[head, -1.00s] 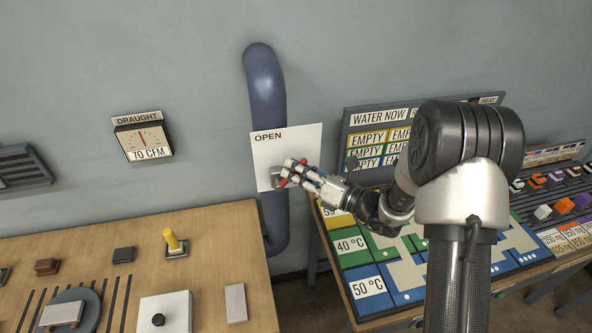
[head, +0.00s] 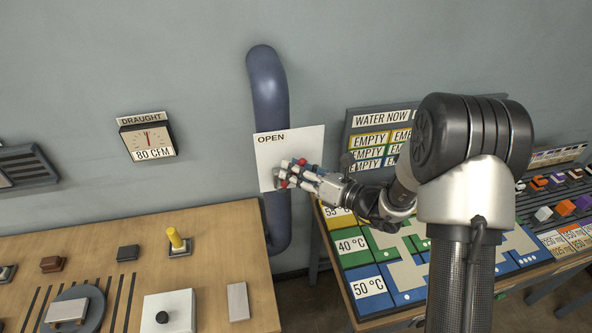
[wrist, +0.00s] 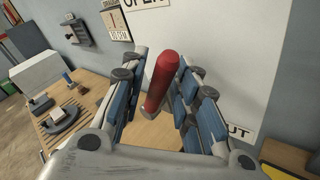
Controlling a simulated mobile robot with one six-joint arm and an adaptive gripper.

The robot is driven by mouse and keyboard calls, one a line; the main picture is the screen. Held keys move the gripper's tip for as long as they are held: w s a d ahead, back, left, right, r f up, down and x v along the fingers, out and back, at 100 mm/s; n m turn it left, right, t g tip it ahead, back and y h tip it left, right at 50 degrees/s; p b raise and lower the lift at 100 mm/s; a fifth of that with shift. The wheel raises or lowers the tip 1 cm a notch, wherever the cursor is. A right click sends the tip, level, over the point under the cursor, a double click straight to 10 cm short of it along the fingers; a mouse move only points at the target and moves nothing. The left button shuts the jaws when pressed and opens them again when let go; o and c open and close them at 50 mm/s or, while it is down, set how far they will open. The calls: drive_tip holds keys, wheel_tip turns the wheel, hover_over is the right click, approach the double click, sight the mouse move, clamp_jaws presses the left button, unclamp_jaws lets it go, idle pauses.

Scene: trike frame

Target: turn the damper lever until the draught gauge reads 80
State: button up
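The draught gauge (head: 148,139) hangs on the wall at the left in the head view, and its label reads 80 CFM. The damper lever has a red handle (wrist: 163,82), seen clearly in the wrist view. In the head view my gripper (head: 287,177) is at the lower part of the white damper plate (head: 290,146) marked OPEN. My fingers hide most of the lever there.
A blue-grey pipe (head: 268,90) runs behind the plate. A coloured temperature board (head: 400,262) stands below my arm at right.

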drive_tip(key=shift+o, duration=0.5)
drive_tip(key=v, duration=1.2)
